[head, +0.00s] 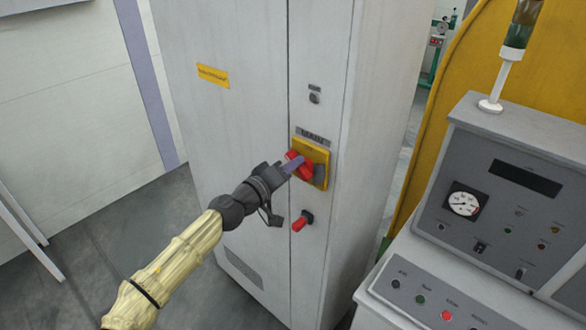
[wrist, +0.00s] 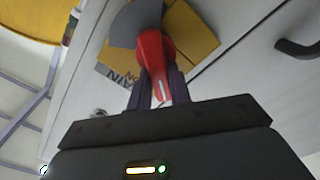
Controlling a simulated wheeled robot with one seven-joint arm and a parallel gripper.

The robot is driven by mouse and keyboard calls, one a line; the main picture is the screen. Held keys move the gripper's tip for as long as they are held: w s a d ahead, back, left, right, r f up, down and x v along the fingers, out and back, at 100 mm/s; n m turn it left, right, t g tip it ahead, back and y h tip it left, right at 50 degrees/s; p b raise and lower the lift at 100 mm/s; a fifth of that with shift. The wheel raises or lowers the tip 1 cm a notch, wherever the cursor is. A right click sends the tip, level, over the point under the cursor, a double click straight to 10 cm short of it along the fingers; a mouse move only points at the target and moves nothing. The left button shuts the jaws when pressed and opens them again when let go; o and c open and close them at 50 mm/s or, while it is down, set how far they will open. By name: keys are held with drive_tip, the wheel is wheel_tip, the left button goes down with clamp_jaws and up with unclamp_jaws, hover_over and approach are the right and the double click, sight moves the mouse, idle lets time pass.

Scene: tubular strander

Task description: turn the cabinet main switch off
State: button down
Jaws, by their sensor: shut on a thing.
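The cabinet main switch is a red rotary handle (head: 301,165) on a yellow plate (head: 320,152), under a label reading MAIN, on the front of the grey cabinet (head: 250,120). In the wrist view the red handle (wrist: 154,60) stands between my two fingers, with a white mark near its end. The yellow plate (wrist: 190,35) and a grey disc segment (wrist: 135,22) show behind it. My gripper (head: 290,166) reaches the handle from the lower left and is shut on it; it also shows in the wrist view (wrist: 156,88). My fingers partly hide the handle in the head view.
A red-and-black knob (head: 302,221) sits below the switch and a small keyed fitting (head: 314,97) above it. A control desk (head: 500,200) with a gauge and buttons stands close on the right. Open floor (head: 110,250) lies to the left.

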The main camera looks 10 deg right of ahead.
drive_tip(key=shift+w+a+f+n, duration=0.1)
drive_tip(key=shift+f+n, duration=0.1)
drive_tip(key=shift+n, duration=1)
drive_tip(key=shift+w+a+f+n, duration=0.1)
drive_tip(key=shift+f+n, duration=0.1)
drive_tip(key=shift+n, duration=1)
drive_tip(key=shift+f+n, duration=0.2)
drive_tip(key=shift+n, duration=1)
drive_tip(key=c, duration=1.3)
unclamp_jaws()
drive_tip(key=shift+a+f, duration=0.1)
drive_tip(key=b+v, duration=0.5)
drive_tip(key=v, duration=1.2)
drive_tip(key=shift+s+b, duration=0.15)
drive_tip(key=shift+b, duration=0.25)
